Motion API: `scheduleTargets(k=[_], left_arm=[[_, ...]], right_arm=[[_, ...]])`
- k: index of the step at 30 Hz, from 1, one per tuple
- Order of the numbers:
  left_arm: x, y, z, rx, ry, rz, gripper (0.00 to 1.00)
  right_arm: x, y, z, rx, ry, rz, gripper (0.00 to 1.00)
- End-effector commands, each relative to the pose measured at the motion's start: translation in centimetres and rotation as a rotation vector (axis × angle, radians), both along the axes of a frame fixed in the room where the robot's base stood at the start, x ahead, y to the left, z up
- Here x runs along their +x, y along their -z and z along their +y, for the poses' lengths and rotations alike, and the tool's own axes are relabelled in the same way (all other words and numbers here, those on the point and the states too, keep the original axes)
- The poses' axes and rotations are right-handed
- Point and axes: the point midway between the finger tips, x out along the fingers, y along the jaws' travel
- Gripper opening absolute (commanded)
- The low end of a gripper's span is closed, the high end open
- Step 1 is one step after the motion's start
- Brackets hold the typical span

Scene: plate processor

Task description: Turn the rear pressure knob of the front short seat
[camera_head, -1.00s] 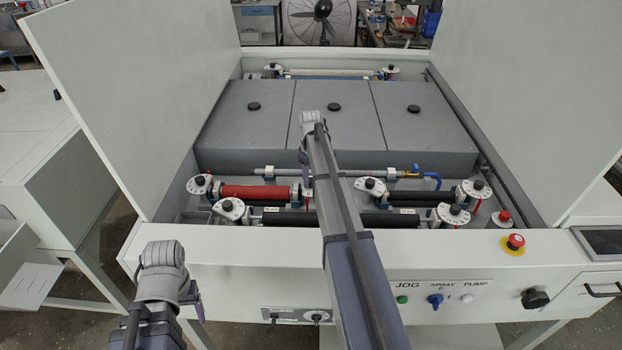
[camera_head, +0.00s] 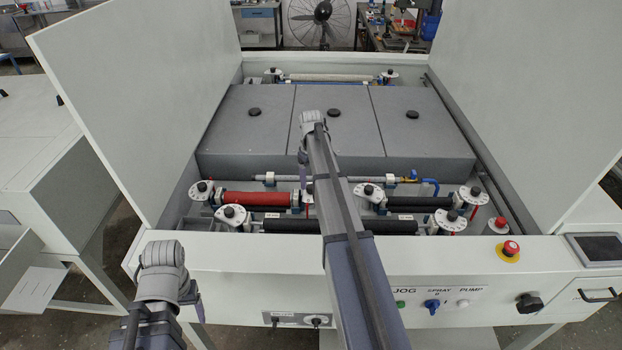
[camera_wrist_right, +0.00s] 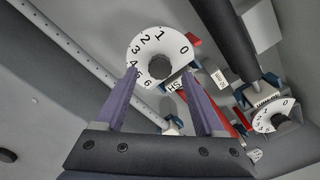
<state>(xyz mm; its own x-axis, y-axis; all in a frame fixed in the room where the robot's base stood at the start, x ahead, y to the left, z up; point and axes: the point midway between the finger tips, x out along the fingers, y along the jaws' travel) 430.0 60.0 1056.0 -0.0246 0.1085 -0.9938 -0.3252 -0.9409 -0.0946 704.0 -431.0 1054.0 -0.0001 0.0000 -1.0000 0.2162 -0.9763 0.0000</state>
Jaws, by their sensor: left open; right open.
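In the right wrist view a white numbered dial (camera_wrist_right: 147,40) with a dark round knob (camera_wrist_right: 159,67) lies between the open fingers of my right gripper (camera_wrist_right: 159,76). I cannot tell whether the fingertips touch the knob. A partly covered label beside the dial starts with "SH". In the head view my right gripper (camera_head: 304,168) is over the front roller area, and my arm hides much of it and part of the dials behind. My left gripper (camera_head: 198,306) is low at the left, outside the machine's front, mostly hidden by its own wrist.
Several similar dials stand by the rollers, such as at the left (camera_head: 231,213) and right (camera_head: 453,220). A second dial (camera_wrist_right: 275,120) shows in the right wrist view. A red emergency button (camera_head: 511,248) is on the front panel. Raised lids (camera_head: 130,90) flank the machine.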

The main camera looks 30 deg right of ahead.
Motion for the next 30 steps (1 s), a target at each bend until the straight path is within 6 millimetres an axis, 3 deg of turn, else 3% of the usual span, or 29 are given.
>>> scheduleTargets(k=[1, 9, 30], left_arm=[[0.0, -1.5, 0.0, 0.000, -0.002, 0.000, 0.71], [0.0, -4.5, 0.0, -0.002, -0.009, 0.000, 0.71], [0.0, -4.6, 0.0, -0.002, -0.011, -0.001, 0.71]], right_arm=[[0.0, -1.5, 0.0, 0.000, 0.000, 0.000, 0.71], [0.0, -4.5, 0.0, 0.000, 0.000, 0.000, 0.71], [0.0, -4.6, 0.0, 0.000, 0.000, 0.000, 0.71]])
